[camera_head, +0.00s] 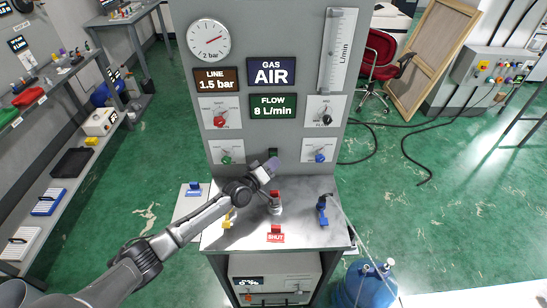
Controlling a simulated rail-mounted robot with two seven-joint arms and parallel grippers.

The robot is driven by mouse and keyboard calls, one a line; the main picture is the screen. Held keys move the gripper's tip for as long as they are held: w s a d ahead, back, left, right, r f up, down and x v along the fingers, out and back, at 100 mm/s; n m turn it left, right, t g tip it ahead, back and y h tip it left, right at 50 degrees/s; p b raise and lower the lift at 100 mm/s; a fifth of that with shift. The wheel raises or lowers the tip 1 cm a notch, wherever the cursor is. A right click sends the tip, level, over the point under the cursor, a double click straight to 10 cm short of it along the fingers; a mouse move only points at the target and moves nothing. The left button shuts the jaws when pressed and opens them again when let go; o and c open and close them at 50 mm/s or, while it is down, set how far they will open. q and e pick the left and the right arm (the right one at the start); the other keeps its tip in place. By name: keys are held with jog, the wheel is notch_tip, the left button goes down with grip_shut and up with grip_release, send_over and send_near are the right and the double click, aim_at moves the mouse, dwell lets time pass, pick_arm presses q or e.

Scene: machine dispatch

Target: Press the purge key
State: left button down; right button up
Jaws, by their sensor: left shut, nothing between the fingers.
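The grey machine panel (270,130) stands upright in the middle of the camera_head view; no label reading "purge" can be made out on it. A small dark part (272,152) shows low on the panel, between the lower knobs. My left gripper (274,164) is shut and empty, just in front of and below that part. A red-topped fitting (275,196) stands on the metal shelf below, near a red SHUT tag (276,236). My right gripper is not in view.
Red (219,121), black (327,119), green (226,159) and blue (320,157) knobs surround the gripper's area. Yellow (228,219) and blue (322,208) valves stand on the metal shelf (300,235). A blue cylinder (365,287) stands lower right.

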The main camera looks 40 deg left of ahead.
pick_arm(q)
jog(key=shift+s+d+p, duration=0.6)
jog(key=shift+s+p, duration=0.1)
jog(key=shift+p, duration=0.1)
jog(key=shift+s+d+p, duration=1.65)
jog(key=shift+s+p, duration=0.25)
jog(key=shift+p, duration=0.35)
